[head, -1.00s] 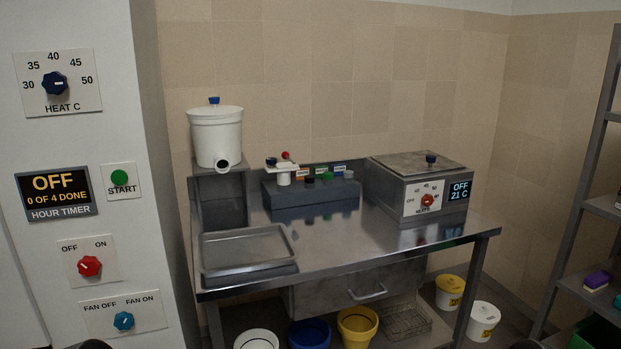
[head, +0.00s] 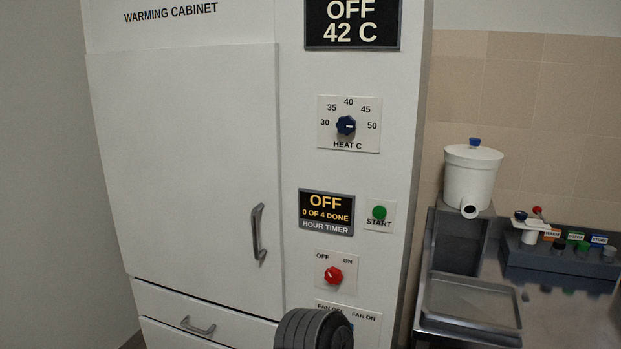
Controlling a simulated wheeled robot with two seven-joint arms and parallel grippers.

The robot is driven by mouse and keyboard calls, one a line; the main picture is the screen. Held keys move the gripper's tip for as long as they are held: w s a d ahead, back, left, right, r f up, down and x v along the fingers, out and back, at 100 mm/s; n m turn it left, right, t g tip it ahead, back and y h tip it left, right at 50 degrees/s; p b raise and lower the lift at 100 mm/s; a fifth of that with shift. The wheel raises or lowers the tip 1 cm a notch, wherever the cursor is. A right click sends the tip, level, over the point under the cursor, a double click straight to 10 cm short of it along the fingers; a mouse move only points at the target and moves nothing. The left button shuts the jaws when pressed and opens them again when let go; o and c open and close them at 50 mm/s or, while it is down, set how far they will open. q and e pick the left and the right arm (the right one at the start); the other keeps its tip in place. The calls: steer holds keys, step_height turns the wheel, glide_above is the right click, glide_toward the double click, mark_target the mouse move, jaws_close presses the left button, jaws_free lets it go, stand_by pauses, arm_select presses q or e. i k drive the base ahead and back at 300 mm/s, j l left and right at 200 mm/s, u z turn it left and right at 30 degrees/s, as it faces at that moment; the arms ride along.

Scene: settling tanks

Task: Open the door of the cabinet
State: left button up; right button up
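The white warming cabinet (head: 355,75) fills the left and middle of the head view. Its door (head: 185,160) is shut. The door has a grey vertical handle (head: 258,234) near its right edge, at the lower part. A dark grey ribbed part at the bottom middle looks like one of my own arm links and covers part of the fan panel. Neither of my grippers shows in the view.
Below the door is a shut drawer with a handle (head: 198,326). Right of the door are a heat knob (head: 346,126), hour timer (head: 326,212), green start button (head: 379,212) and red switch (head: 333,275). Further right stands a metal bench with a tray (head: 472,302) and white bucket (head: 472,178).

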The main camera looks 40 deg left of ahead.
mark_target(188, 137)
steer(key=u, duration=2.1)
